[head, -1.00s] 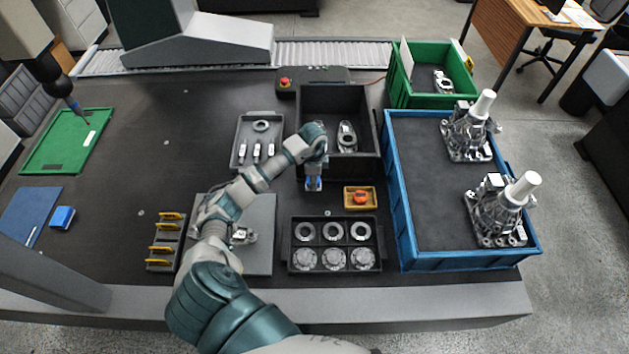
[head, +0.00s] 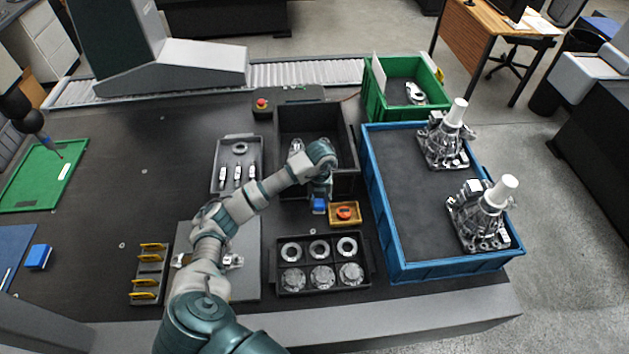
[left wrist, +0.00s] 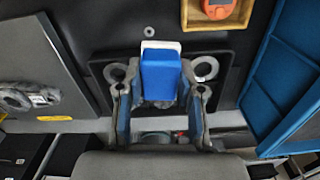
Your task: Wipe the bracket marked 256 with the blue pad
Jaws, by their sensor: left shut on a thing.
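My left gripper (head: 320,194) is shut on a blue pad (head: 319,205), held just left of the small orange tray. In the left wrist view the blue pad (left wrist: 160,75) shows between the two fingers (left wrist: 160,95), with a white layer at its far edge. A metal bracket (head: 234,261) lies on the grey plate (head: 245,285), partly hidden by my left arm; part of it, with a white label, shows in the left wrist view (left wrist: 18,98). Another bracket (head: 415,92) lies in the green bin. I cannot read 256 on any bracket. My right gripper is not in view.
A divided black tray (head: 372,262) with rings and round parts lies under the gripper in the wrist view. The orange tray (head: 332,222) holds a red-orange device. A blue bin (head: 395,270) with two metal housings stands right. A second blue block (head: 38,257) lies far left.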

